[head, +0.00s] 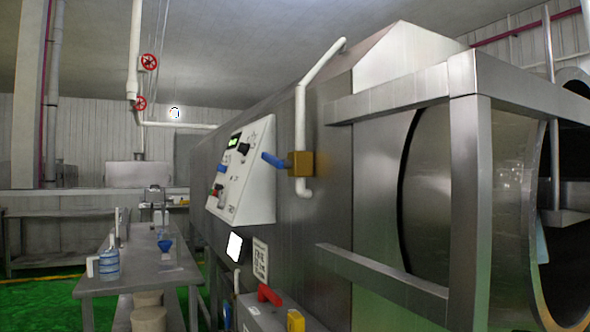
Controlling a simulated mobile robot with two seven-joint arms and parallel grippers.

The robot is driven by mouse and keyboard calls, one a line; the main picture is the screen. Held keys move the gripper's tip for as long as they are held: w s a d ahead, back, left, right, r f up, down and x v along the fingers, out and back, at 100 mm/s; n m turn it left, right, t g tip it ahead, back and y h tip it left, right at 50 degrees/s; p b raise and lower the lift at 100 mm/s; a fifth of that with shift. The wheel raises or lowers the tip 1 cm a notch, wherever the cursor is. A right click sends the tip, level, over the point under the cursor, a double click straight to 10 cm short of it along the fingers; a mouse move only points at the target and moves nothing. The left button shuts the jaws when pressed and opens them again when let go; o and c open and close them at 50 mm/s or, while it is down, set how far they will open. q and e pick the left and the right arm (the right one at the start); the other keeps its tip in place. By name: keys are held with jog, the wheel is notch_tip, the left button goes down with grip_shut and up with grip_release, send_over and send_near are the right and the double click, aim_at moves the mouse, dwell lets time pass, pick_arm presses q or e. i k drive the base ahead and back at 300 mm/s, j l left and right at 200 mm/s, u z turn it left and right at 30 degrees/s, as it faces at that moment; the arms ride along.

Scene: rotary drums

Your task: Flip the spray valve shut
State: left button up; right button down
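A valve with a brass-coloured body (300,163) sits on a white vertical pipe (300,118) on the side of the large steel drum machine. I take it to be the spray valve. Its blue lever (273,160) points out to the left, roughly across the pipe and tilted slightly up at its tip. Nothing touches the lever. Neither of my grippers shows in the head view.
A sloped control panel (252,180) with knobs and a green display is just left of the valve. A steel frame (470,180) surrounds the drum opening at right. A grey box with a red handle (269,294) stands below. A table (150,278) holds bottles at left.

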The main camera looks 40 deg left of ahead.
aim_at(275, 162)
jog(key=j+z, duration=0.2)
jog(key=z, duration=0.15)
jog(key=j+z, duration=0.2)
jog(key=z, duration=0.15)
jog(key=k+j+z, duration=0.2)
jog(key=j, duration=0.15)
jog(key=k+j+z, duration=0.2)
jog(key=j, duration=0.15)
jog(key=k+j, duration=0.15)
jog(key=j, duration=0.25)
jog(key=k+j+z, duration=0.1)
jog(key=j, duration=0.25)
jog(key=k+j, duration=0.2)
jog(key=j, duration=0.15)
jog(key=k+j+z, duration=0.15)
jog(key=j, duration=0.25)
